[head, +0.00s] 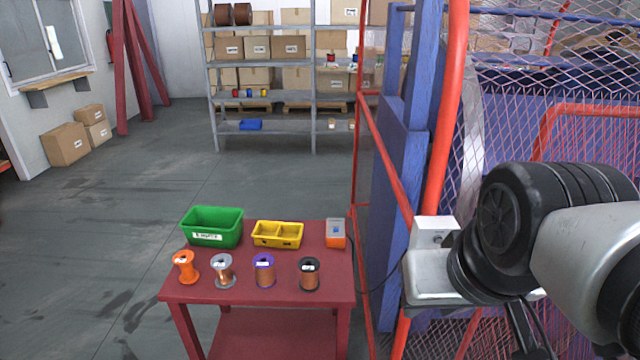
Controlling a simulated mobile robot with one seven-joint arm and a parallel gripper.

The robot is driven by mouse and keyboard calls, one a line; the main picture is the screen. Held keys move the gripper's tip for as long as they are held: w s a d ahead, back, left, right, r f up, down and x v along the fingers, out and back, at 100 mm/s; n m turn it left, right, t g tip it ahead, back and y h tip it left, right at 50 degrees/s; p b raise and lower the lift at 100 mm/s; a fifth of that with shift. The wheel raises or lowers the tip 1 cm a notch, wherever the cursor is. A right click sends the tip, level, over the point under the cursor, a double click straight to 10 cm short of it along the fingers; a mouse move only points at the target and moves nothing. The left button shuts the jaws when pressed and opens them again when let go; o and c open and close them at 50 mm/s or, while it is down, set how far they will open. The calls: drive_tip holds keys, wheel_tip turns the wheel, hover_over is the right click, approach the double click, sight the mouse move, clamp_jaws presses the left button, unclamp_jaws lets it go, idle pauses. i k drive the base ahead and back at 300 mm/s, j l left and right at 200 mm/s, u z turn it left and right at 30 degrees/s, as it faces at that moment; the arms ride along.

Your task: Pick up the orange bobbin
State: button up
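The orange bobbin (185,267) stands upright at the front left corner of a red table (255,292), wound with copper-coloured wire. To its right in a row stand a grey bobbin (223,271), a purple bobbin (264,271) and a black bobbin (309,275). My arm is at the right, well away from the orange bobbin. Dark parts at its end, seemingly my gripper (527,332), run toward the bottom edge, and I cannot see whether the fingers are open. Nothing touches the orange bobbin.
Behind the bobbins on the table are a green bin (211,228), a yellow tray (278,234) and an orange-and-grey device (335,234). A red-framed mesh cage (367,150) stands close right of the table. Shelving (262,62) is at the back. The floor left of the table is clear.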

sight(183, 259)
drive_tip(key=u, duration=1.3)
drive_tip(key=z, duration=0.5)
drive_tip(key=i+j+z, duration=0.25)
drive_tip(key=z, duration=0.25)
drive_tip(key=i+j+z, duration=0.1)
drive_tip(key=j+z, duration=0.4)
drive_tip(key=i+j+z, duration=0.15)
drive_tip(key=j, duration=0.4)
drive_tip(key=j+z, duration=0.15)
drive_tip(key=j, duration=0.9)
drive_tip(key=i+j, duration=0.15)
drive_tip(key=j, duration=0.4)
